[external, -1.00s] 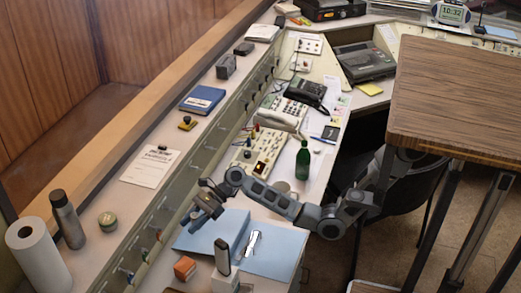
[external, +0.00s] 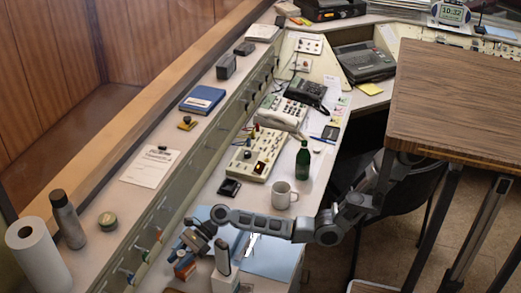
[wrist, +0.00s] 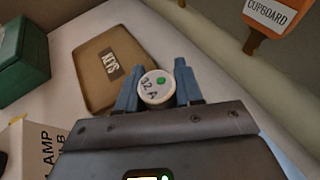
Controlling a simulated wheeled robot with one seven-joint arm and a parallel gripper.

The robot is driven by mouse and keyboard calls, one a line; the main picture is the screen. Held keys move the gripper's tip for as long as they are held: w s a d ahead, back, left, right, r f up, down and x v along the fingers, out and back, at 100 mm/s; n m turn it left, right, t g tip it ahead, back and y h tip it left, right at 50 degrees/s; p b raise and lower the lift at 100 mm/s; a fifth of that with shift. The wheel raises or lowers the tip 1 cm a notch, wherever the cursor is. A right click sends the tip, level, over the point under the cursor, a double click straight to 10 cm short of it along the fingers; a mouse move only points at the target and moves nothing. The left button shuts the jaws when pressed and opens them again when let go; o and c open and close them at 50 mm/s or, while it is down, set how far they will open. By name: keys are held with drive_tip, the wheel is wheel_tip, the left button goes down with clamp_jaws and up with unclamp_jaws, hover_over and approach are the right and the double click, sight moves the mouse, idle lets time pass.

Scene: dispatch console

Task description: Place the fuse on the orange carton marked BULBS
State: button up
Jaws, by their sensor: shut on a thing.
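The fuse (wrist: 156,88) is a pale round piece marked "32 A" with a green dot. My gripper (wrist: 157,85) is shut on it, with a blue finger on each side. In the external view my gripper (external: 190,245) is above the near end of the desk. A small orange carton (external: 184,268) shows just below it, partly covered; its lettering is not readable there. In the wrist view a pale carton face (wrist: 40,145) with "AMP" and part of another word is at the lower left, cut by my gripper. I cannot tell whether it belongs to the orange carton.
A brown flat thing marked KEYS (wrist: 106,66) lies beyond the fuse, with a green box (wrist: 22,60) to its left. An orange CUPBOARD tag (wrist: 274,18) hangs upper right.

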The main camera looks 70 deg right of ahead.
drive_tip(key=shift+f, duration=0.1)
drive_tip(key=o, duration=1.1)
drive_tip(key=shift+c, duration=0.2)
drive_tip(key=shift+r, duration=0.25)
drive_tip(key=p+v, duration=0.1)
drive_tip(key=v, duration=1.1)
drive_tip(key=shift+s+f, duration=0.1)
drive_tip(key=shift+f, duration=0.05)
